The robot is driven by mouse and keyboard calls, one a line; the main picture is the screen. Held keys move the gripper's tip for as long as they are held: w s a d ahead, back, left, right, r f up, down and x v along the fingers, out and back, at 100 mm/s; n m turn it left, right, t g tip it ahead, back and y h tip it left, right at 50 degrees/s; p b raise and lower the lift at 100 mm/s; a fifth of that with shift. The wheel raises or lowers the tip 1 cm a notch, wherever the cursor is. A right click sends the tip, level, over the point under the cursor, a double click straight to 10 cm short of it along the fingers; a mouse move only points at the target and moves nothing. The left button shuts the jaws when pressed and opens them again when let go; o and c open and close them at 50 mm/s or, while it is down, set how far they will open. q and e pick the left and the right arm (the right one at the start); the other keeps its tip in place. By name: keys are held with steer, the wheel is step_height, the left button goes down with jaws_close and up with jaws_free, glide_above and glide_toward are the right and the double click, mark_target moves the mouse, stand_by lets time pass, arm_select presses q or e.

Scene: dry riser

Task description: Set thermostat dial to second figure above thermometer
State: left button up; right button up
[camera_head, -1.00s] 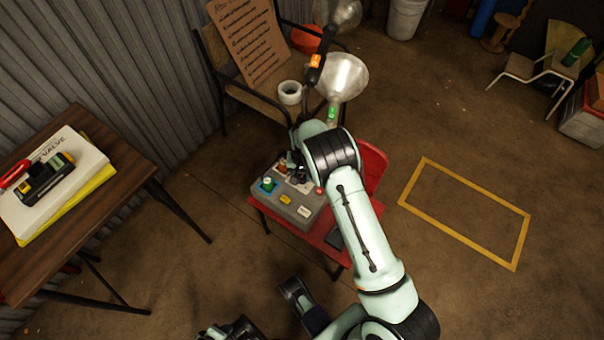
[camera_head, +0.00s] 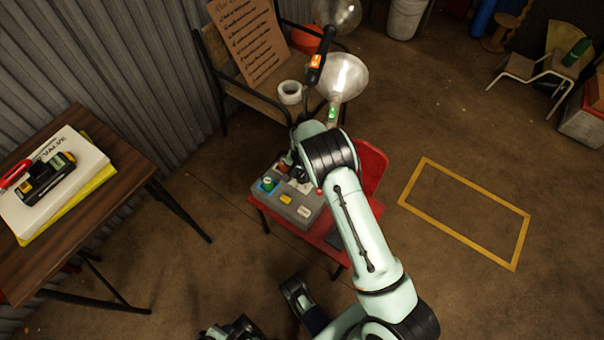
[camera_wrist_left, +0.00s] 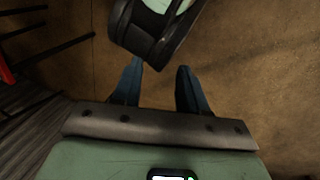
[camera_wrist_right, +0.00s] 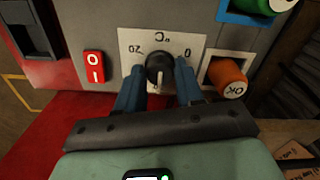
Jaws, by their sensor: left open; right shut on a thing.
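The thermostat dial (camera_wrist_right: 160,66) is a black knob on a white plate (camera_wrist_right: 130,38) marked °C, with 20 and 0 visible. It shows upside down in the right wrist view. My right gripper (camera_wrist_right: 160,76) has its blue fingers on both sides of the dial, shut on it. A pale mark shows low on the knob; the figure it meets is unclear. In the head view the grey control box (camera_head: 304,213) sits on a red chair, and my right arm hides the dial. My left gripper (camera_wrist_left: 158,72) is open and empty. I cannot make out the thermometer.
Beside the dial are a red rocker switch (camera_wrist_right: 93,66), an orange OK button (camera_wrist_right: 228,78) and a green knob (camera_wrist_right: 280,4). A chair behind holds a tape roll (camera_head: 290,92) and a written board (camera_head: 246,38). A wooden table (camera_head: 115,150) stands left.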

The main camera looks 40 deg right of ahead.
mark_target(302, 176)
steer(key=o, duration=1)
steer(key=shift+o, duration=0.2)
arm_select(q)
steer(key=s+d+r+g+p, duration=0.1)
steer(key=s+d+r+p, duration=0.1)
steer(key=s+r+p, duration=0.1)
steer(key=shift+s+r+h, duration=0.3)
steer(key=shift+s+h, duration=0.1)
steer(key=shift+s, duration=0.35)
arm_select(e)
step_height(302, 176, up, 13)
steer(key=shift+r, duration=0.2)
